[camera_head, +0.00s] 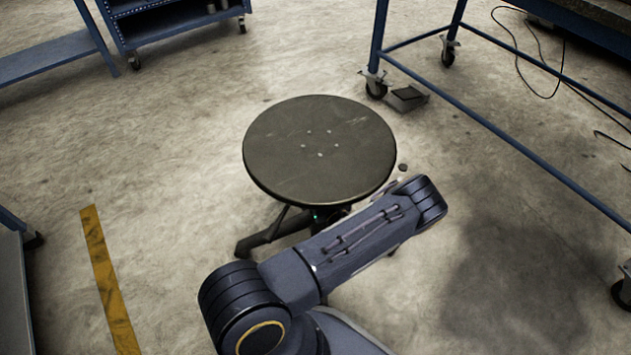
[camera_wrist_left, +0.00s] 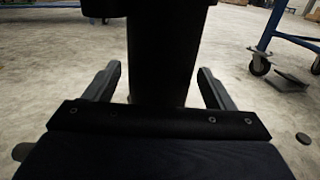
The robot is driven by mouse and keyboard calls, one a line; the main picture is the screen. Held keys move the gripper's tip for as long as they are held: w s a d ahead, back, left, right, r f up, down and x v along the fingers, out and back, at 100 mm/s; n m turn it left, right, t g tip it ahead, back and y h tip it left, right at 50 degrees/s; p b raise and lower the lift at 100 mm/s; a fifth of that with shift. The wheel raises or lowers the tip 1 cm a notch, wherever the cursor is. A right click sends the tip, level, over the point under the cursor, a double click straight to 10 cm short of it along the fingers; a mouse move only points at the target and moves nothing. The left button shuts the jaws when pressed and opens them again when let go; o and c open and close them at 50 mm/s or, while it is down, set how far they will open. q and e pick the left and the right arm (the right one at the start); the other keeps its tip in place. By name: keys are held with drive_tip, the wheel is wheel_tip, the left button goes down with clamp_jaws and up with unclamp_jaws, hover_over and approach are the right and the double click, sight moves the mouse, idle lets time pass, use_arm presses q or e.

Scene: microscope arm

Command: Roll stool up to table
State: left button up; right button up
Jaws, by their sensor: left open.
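The stool has a round, dark seat (camera_head: 318,150) in the middle of the head view, with a dark base leg (camera_head: 268,236) showing below it. In the left wrist view its thick black post (camera_wrist_left: 163,50) stands upright between the fingers of my left gripper (camera_wrist_left: 160,80). The fingers are open, one on each side of the post, with visible gaps. In the head view the gripper is hidden beneath the seat and behind my arm. A blue-framed table (camera_head: 500,140) stands to the right, apart from the stool. My right gripper is not in view.
The table's caster (camera_head: 375,85) has a dark pad (camera_head: 408,98) beside it. A small dark disc (camera_head: 403,167) lies on the floor right of the seat. A blue cart (camera_head: 170,25) stands at upper left. A yellow floor stripe (camera_head: 108,280) runs at left. Cables (camera_head: 545,70) lie beneath the table.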

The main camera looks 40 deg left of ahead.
use_arm(q)
drive_tip(key=shift+x, duration=1.45)
drive_tip(key=c, duration=1.3)
drive_tip(key=shift+c, duration=0.5)
